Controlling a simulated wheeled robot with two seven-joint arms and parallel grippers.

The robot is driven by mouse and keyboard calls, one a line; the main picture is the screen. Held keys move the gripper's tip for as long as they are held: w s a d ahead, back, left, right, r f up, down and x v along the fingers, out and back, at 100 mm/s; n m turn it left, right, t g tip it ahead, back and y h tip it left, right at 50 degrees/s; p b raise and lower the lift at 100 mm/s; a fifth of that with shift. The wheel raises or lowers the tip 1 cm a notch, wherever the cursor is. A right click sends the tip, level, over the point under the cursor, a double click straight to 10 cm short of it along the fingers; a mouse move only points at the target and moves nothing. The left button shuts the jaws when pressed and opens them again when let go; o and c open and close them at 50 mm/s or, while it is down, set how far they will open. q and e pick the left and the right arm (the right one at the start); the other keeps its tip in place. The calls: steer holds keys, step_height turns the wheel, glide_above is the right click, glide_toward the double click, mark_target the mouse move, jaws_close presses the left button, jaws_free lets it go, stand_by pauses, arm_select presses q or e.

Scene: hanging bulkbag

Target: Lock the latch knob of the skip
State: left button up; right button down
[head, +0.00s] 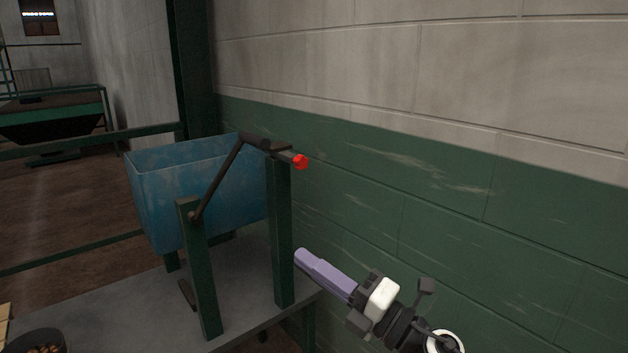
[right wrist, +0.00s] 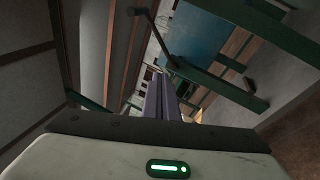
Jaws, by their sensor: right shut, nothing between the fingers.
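The skip (head: 200,185) is a worn blue bin held between dark green posts on a grey platform, left of centre in the head view. The latch knob (head: 300,161) is a small red piece at the end of a dark bar at the top of the right post. My right gripper (head: 300,256) has purple fingers that are shut and empty. In the head view it shows below the knob, apart from it. In the right wrist view the fingers (right wrist: 160,98) point ahead, and part of the blue skip (right wrist: 193,35) shows beyond them. My left gripper is not in view.
A green and grey block wall (head: 450,200) runs along the right. The grey platform (head: 245,290) carries the posts. A dark bowl (head: 38,342) of brown pieces sits at the lower left. Green rails (head: 90,141) cross behind the skip.

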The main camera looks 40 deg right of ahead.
mark_target(305, 163)
arm_select(q)
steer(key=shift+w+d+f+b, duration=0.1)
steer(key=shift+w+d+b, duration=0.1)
steer(key=shift+b, duration=0.15)
arm_select(e)
steer(key=w+d+r+n+g+h, duration=0.1)
steer(key=d+r+n+h, duration=0.4)
steer(key=d+r+n, duration=0.6)
steer(key=shift+w+d+n+g, duration=0.2)
steer(key=shift+d+n+g, duration=0.3)
steer(key=shift+d+n, duration=0.2)
